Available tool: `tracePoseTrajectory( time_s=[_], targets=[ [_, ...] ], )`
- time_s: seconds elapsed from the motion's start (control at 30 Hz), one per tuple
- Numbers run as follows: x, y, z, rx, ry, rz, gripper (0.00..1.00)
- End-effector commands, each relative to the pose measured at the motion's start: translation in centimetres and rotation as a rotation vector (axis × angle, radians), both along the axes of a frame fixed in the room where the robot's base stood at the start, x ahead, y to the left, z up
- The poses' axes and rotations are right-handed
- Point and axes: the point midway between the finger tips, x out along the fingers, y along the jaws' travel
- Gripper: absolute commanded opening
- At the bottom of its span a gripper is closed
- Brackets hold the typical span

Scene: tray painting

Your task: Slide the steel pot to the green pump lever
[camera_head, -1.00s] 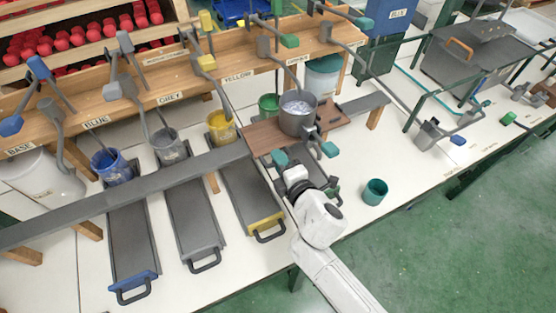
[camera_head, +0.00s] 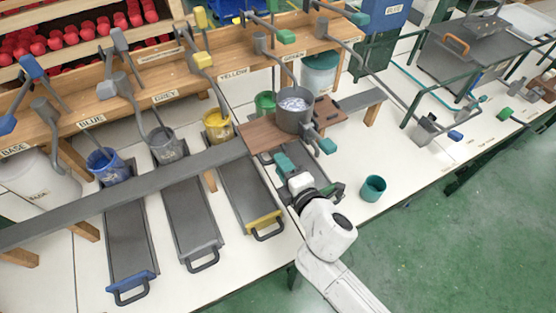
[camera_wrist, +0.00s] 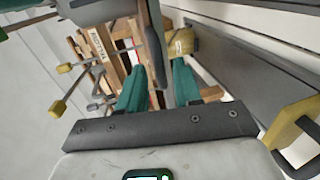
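The steel pot (camera_head: 296,121) stands upright with grey contents on a brown wooden board (camera_head: 262,137) across the grey rail. The green pump lever (camera_head: 285,37) has a green grip and sits above and left of the pot on the wooden shelf. In the wrist view, the gripper's two teal fingers (camera_wrist: 158,88) are apart. A grey bar (camera_wrist: 155,50) shows between them; whether they touch it is unclear.
Blue (camera_head: 108,172), grey (camera_head: 167,150) and yellow (camera_head: 218,130) paint pots line the rail's back side, with a green one (camera_head: 265,103) beside the steel pot. Dark trays (camera_head: 190,215) lie in front. A teal cup (camera_head: 373,188) stands right of my arm.

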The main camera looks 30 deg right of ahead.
Motion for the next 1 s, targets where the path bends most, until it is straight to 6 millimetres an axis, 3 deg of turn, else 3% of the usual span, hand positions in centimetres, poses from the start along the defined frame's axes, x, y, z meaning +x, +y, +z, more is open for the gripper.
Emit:
tracePoseTrajectory(
  time_s=[0.2,0.4,1.0],
  targets=[
    [-4.2,0.1,0.6,-0.002,0.002,-0.001,0.34],
    [-6.4,0.2,1.2,0.0,0.002,0.0,0.34],
    [-7.1,0.2,1.5,-0.001,0.001,-0.001,0.34]
  ],
)
